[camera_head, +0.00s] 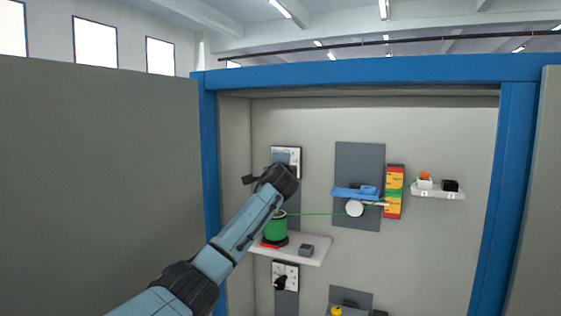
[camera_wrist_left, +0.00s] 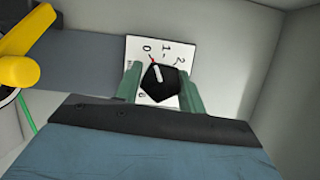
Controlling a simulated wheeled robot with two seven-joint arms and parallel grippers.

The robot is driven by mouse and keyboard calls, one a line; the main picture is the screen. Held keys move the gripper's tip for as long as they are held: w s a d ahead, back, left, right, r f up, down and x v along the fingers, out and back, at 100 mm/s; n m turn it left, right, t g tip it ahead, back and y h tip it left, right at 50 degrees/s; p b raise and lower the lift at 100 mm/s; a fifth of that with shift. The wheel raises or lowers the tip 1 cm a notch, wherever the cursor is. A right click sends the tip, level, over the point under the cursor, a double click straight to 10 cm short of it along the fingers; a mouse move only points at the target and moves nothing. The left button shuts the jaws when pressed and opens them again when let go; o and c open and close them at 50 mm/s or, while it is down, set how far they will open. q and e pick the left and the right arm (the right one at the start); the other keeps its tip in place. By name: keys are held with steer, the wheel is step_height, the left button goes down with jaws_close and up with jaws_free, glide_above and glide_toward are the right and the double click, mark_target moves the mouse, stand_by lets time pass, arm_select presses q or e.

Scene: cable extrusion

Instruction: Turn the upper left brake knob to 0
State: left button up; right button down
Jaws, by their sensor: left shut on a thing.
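The upper left brake knob (camera_wrist_left: 162,84) is black and faceted, on a white dial plate (camera_wrist_left: 133,48) marked 0, 1 and 2. Its white pointer line with a red tip points up-left, close to the 0 mark. My left gripper (camera_wrist_left: 160,72) has its two green fingers shut on the knob's sides. In the head view my left gripper (camera_head: 284,166) reaches the upper left dial plate (camera_head: 293,154) and hides the knob there. My right gripper is not in view.
Below are a shelf (camera_head: 308,253) with a green cable spool (camera_head: 275,228) and a lower dial plate (camera_head: 291,270) with a black knob (camera_head: 280,283). A green cable runs right to a white roller (camera_head: 354,208). The blue cabinet frame (camera_head: 210,150) borders the left side.

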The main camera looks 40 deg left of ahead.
arm_select(q)
steer(key=shift+n, duration=0.5)
steer(key=o, duration=1)
steer(key=shift+c, duration=0.2)
steer(key=shift+s, duration=0.1)
steer(key=b+v, duration=0.3)
steer(key=v, duration=1)
steer(key=shift+r+b, duration=0.25)
steer(key=shift+b, duration=0.1)
